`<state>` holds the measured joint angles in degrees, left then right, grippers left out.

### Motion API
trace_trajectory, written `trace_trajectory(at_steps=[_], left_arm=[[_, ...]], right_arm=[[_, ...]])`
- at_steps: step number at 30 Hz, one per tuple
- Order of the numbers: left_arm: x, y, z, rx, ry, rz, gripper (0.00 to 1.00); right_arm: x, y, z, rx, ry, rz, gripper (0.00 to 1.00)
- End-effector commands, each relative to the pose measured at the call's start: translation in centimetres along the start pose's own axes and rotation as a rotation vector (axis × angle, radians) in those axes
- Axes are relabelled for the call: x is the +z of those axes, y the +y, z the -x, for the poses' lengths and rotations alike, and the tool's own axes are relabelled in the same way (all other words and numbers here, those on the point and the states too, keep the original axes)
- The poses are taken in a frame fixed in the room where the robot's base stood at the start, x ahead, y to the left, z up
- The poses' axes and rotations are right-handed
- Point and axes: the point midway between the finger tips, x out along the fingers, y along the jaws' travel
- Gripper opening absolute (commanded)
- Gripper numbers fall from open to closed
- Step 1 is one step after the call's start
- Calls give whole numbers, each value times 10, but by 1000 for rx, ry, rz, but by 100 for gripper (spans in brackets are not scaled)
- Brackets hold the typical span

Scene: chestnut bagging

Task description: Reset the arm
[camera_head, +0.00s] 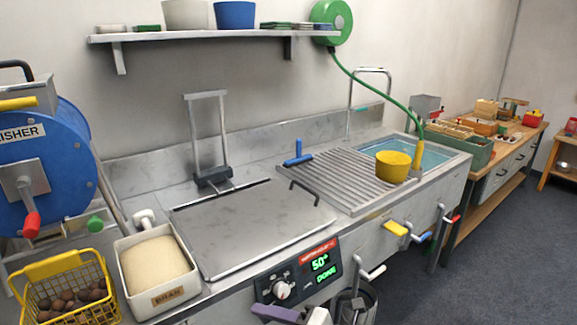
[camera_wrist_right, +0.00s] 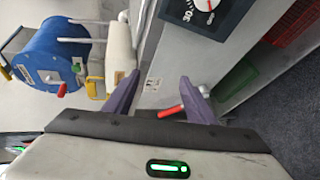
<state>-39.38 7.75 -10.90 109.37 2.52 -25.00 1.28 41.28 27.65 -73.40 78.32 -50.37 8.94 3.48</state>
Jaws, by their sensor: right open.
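My right gripper (camera_head: 292,314) shows at the bottom edge of the head view, in front of the counter and below the control panel (camera_head: 298,271). In the right wrist view its two purple fingers (camera_wrist_right: 160,95) are spread apart with nothing held between them. A red-tipped lever (camera_wrist_right: 170,110) appears between the fingers in that view, near the right one; I cannot tell whether they touch. My left gripper is in neither view.
The steel counter carries a flat lid (camera_head: 250,225), a ribbed drainboard (camera_head: 345,178) with a yellow bowl (camera_head: 392,166), and a bran bin (camera_head: 188,284). A yellow basket (camera_head: 24,311) of chestnuts and a blue drum (camera_head: 70,150) stand left. Levers stick out from the counter front. Open floor (camera_head: 515,240) lies right.

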Motion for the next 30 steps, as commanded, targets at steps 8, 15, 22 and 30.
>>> trace_trajectory(at_steps=[8, 15, 22, 30], left_arm=[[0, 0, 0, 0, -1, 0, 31], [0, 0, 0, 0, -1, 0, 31], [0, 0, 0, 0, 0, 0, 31], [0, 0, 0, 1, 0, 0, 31]], right_arm=[[-51, -14, 17, 198, -195, -761, 51], [-62, -97, 85, 236, -476, -1381, 51], [-101, -198, 182, 205, -785, -1843, 51], [-132, -241, 239, 181, -947, -2028, 51]])
